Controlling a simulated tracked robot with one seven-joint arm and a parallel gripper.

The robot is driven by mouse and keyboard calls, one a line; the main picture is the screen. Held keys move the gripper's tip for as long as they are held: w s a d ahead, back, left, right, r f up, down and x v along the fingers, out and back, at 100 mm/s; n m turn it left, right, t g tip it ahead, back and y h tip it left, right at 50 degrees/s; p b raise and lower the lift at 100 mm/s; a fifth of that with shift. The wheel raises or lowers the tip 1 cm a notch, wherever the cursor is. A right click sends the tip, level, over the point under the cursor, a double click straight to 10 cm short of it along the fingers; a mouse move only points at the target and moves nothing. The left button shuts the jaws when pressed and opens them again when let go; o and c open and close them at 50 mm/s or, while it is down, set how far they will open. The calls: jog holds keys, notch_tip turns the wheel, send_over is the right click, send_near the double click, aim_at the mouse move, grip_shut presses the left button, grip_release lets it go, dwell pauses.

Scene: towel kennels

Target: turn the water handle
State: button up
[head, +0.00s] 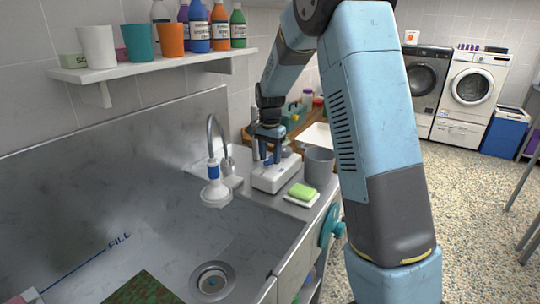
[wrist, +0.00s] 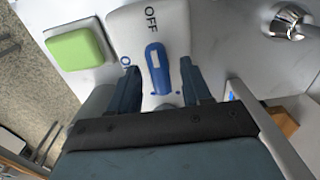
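The blue water handle (wrist: 160,80) is a short lever on a white box (wrist: 122,22). The lever is mostly hidden there by my fingers.
A green sponge (head: 302,191) and a grey cup (head: 319,165) stand close to the right of the box. A shelf (head: 150,68) with cups and bottles hangs above.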

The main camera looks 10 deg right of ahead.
grip_shut()
jog(key=shift+n, duration=0.3)
jog(key=n, duration=0.5)
jog(key=shift+r+n, duration=0.1)
jog(key=shift+n, duration=0.2)
jog(key=n, duration=0.5)
jog(key=shift+n, duration=0.4)
dwell(0.4)
jog(key=shift+o, duration=0.3)
grip_release()
